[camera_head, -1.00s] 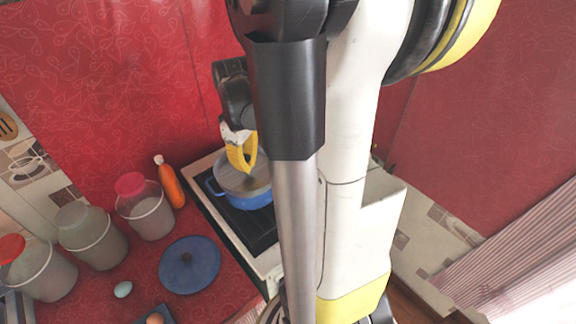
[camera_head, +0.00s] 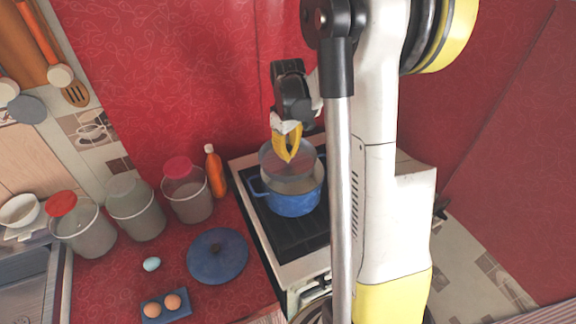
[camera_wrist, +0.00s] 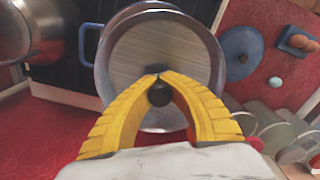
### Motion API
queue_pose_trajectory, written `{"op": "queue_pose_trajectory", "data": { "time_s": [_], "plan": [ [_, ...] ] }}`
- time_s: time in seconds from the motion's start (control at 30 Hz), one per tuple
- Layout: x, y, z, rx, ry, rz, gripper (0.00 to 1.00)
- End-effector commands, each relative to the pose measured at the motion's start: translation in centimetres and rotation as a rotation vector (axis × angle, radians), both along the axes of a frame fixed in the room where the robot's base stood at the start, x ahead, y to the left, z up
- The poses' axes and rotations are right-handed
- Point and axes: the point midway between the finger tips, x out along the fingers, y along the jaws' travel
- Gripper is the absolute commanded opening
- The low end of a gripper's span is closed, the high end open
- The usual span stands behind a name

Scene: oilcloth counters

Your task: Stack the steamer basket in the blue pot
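The metal steamer basket (camera_head: 291,184) is at the blue pot (camera_head: 292,205) on the stove, its rim standing above the pot's. I cannot tell whether its base rests in the pot or hangs just over it. In the wrist view, the basket's round metal floor (camera_wrist: 190,60) fills the middle. My gripper's yellow fingers (camera_head: 287,158) reach down over the basket. In the wrist view, the fingers (camera_wrist: 159,78) meet at the tips and close around a dark knob (camera_wrist: 160,95) at the basket's centre. A blue pot handle (camera_wrist: 86,45) shows left of the basket.
The stove (camera_head: 265,235) adjoins the red counter. An orange bottle (camera_head: 215,172), several lidded canisters (camera_head: 136,212), a blue lid (camera_head: 218,258), a pale egg (camera_head: 152,264) and a blue tray (camera_head: 152,309) with two eggs are on the left. A red wall stands behind.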

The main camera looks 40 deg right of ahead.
Motion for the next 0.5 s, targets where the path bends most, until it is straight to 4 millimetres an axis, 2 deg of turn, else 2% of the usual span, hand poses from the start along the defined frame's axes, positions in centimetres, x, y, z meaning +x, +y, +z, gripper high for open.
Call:
{"op": "queue_pose_trajectory", "data": {
  "time_s": [0.3, 0.5],
  "plan": [
    [0.0, 0.0, -4.0, 0.000, 0.000, 0.000, 0.00],
    [0.0, 0.0, -4.0, 0.000, 0.000, 0.000, 0.00]
  ]
}}
